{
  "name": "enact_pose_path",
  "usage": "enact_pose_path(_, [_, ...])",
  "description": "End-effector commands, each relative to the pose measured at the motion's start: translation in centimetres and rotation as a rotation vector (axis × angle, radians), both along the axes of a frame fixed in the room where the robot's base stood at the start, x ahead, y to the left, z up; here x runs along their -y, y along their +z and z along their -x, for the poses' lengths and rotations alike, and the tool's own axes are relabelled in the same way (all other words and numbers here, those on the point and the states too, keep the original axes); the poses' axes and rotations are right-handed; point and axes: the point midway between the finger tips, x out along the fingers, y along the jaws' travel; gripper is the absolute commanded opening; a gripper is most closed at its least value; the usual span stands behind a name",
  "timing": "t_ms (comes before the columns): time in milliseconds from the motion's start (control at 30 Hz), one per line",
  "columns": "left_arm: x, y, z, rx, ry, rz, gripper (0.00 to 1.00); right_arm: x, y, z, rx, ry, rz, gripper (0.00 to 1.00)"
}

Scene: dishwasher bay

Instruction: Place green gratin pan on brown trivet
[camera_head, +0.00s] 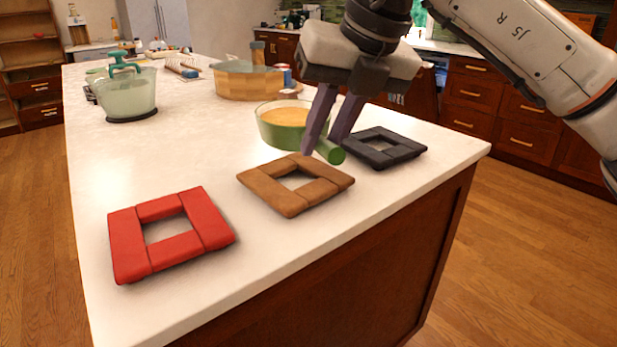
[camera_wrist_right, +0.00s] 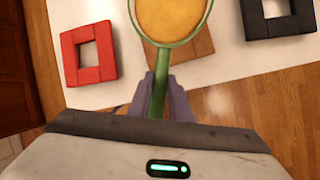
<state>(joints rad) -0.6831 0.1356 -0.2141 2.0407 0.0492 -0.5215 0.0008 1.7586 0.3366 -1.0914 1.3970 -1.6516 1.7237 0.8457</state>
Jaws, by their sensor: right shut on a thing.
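The green gratin pan (camera_head: 286,138) has an orange-yellow filling and a round green handle. My right gripper (camera_head: 318,150) is shut on the handle, which pokes out past the fingers toward the front. The right wrist view shows the pan (camera_wrist_right: 170,42) with its handle between the fingers (camera_wrist_right: 160,95). The pan looks held over or just behind the brown trivet; its exact height I cannot tell. The brown trivet (camera_head: 265,194), a square frame with an open middle, lies near the counter's front edge and is partly covered by the pan in the wrist view. My left gripper is not in view.
A red trivet (camera_head: 128,245) lies left of the brown one and a black trivet (camera_head: 385,157) lies right. The counter's left middle is clear.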

Motion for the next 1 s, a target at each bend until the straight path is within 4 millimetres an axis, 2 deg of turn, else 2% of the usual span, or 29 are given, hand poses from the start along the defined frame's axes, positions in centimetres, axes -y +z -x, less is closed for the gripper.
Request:
enact_pose_path(33, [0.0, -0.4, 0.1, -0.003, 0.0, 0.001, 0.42, 0.1, -1.1, 0.0, 0.002, 0.0, -0.002, 0.0])
enact_pose_path(133, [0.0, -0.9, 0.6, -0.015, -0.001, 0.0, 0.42, 0.0, -2.8, 0.0, 0.003, 0.001, -0.002, 0.0])
enact_pose_path(367, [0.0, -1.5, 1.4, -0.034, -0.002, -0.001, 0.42, 0.1, -4.5, -0.1, 0.005, 0.001, -0.003, 0.0])
enact_pose_path(600, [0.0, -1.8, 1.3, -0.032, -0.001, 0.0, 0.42, 0.0, -7.5, 0.0, 0.003, 0.002, -0.003, 0.0])
enact_pose_path(833, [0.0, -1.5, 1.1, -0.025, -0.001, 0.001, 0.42, 0.0, -7.9, 0.0, 0.003, 0.001, -0.002, 0.0])
enact_pose_path(867, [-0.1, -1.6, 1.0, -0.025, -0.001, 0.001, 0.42, 0.1, -8.2, 0.0, -0.004, 0.0, 0.002, 0.21])
enact_pose_path(933, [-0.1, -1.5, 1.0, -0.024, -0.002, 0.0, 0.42, 0.1, -8.2, 0.0, -0.004, 0.001, 0.001, 0.33])
enact_pose_path(1000, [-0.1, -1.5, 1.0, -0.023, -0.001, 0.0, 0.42, 0.1, -8.1, 0.0, -0.003, 0.001, 0.001, 0.37])
